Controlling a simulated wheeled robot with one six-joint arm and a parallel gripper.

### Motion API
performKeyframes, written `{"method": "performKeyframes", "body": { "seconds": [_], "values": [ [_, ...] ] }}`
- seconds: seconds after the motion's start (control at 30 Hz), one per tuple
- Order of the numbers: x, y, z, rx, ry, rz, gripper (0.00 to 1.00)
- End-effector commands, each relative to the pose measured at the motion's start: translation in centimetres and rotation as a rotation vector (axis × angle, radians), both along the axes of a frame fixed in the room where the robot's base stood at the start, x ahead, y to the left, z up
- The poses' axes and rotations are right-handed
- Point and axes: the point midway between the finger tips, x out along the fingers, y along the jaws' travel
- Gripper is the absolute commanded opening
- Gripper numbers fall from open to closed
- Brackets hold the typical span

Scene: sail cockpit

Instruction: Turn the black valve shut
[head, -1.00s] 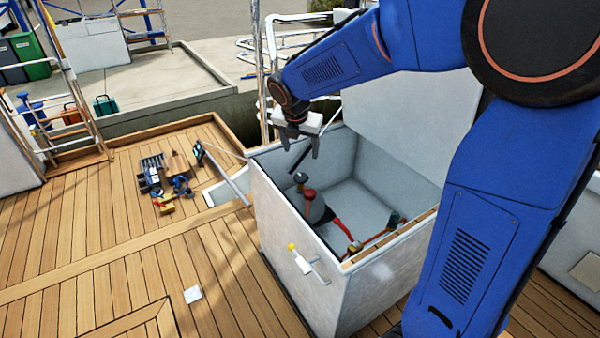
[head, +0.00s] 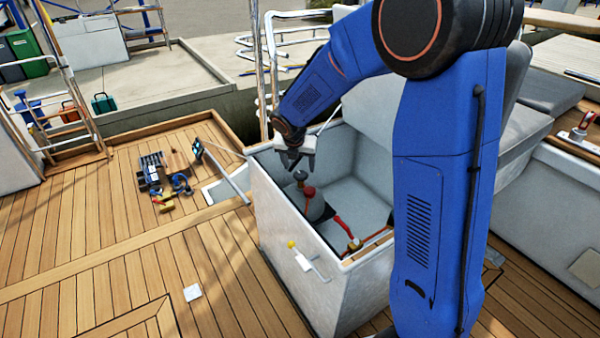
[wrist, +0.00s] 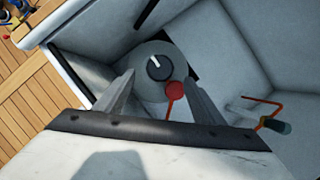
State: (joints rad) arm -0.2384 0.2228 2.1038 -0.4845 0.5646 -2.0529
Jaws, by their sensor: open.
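The black valve (wrist: 158,67) is a round dark knob with a white mark, on top of a grey rounded body inside the open white locker. It also shows in the head view (head: 300,176), below my gripper (head: 297,162). A red knob (wrist: 175,92) sits right beside it; in the head view the red knob (head: 309,191) is just below the black one. My gripper (wrist: 158,85) is open and empty. In the wrist view its fingers stand apart on either side, with the knobs beyond and between them. I cannot tell the remaining height.
The locker walls (head: 283,220) surround the valve. Red piping (head: 343,229) runs along the locker floor. Loose tools (head: 165,180) lie on the wooden deck at left.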

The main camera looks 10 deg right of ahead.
Motion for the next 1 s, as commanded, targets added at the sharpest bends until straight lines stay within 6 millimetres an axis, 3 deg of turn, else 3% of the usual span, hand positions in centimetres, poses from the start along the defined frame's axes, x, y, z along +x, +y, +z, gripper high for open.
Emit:
{"method": "performKeyframes", "body": {
  "seconds": [0.1, 0.3, 0.77, 0.93, 1.0],
  "values": [
    [0.7, -0.4, -2.0, -0.001, 0.003, -0.001, 0.63],
    [1.5, -0.8, -4.1, 0.0, 0.0, -0.001, 0.63],
    [1.9, -0.9, -5.0, 0.0, 0.0, 0.0, 0.63],
    [1.8, -0.9, -5.0, 0.0, 0.0, -0.001, 0.23],
    [1.8, -0.9, -5.0, 0.0, 0.0, -0.001, 0.23]
  ]
}}
